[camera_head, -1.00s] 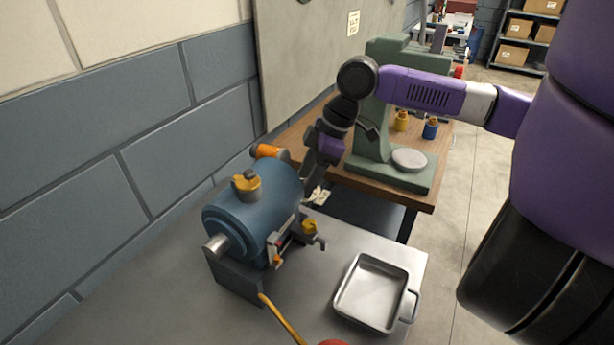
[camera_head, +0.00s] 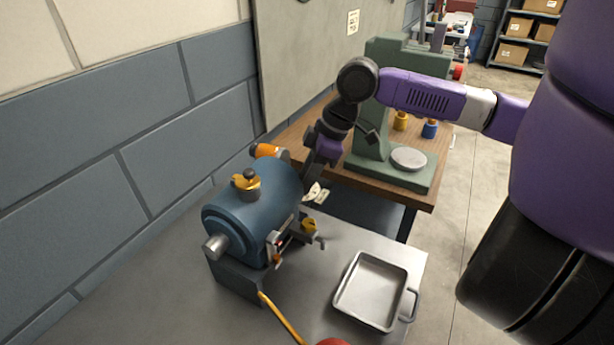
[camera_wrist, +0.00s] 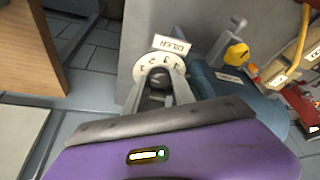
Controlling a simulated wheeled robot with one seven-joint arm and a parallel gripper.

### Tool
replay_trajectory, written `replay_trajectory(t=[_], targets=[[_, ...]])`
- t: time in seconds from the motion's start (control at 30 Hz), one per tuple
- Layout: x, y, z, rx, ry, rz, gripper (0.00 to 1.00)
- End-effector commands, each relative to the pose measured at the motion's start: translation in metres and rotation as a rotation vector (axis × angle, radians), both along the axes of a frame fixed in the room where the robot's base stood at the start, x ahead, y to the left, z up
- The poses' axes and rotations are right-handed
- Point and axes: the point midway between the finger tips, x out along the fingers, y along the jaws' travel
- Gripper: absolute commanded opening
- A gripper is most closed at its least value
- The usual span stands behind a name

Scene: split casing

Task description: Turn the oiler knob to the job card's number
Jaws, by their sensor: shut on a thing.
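My gripper (camera_wrist: 159,88) is shut on a small dark knob (camera_wrist: 157,76) in the wrist view, with a finger on each side. Behind the knob is a pale round dial (camera_wrist: 150,62) with numerals, partly hidden by the fingers; I cannot tell the pointed-at number. A white plate reading OILER (camera_wrist: 171,44) sits above the dial. In the head view my gripper (camera_head: 308,184) is at the far end of the blue casing (camera_head: 236,214), its fingertips largely hidden. A small paper (camera_head: 353,22) hangs on the grey panel, too small to read.
A metal tray (camera_head: 372,291) stands right of the casing on the grey bench. A yellow knob (camera_wrist: 236,54) is beside the dial in the wrist view. A green press (camera_head: 390,180) stands on the wooden table behind. A yellow rod (camera_head: 283,318) is in front.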

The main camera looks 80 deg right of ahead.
Motion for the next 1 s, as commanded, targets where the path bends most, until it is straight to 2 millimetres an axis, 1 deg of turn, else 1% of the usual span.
replay_trajectory(t=[0.17,0.7,1.0], targets=[[-0.0003,0.0024,0.0004,0.002,-0.003,-0.114,0.0],[0.0004,0.0071,0.0004,0.001,-0.001,-0.564,0.0],[0.0003,0.008,0.0006,0.0,-0.001,-0.715,0.0]])
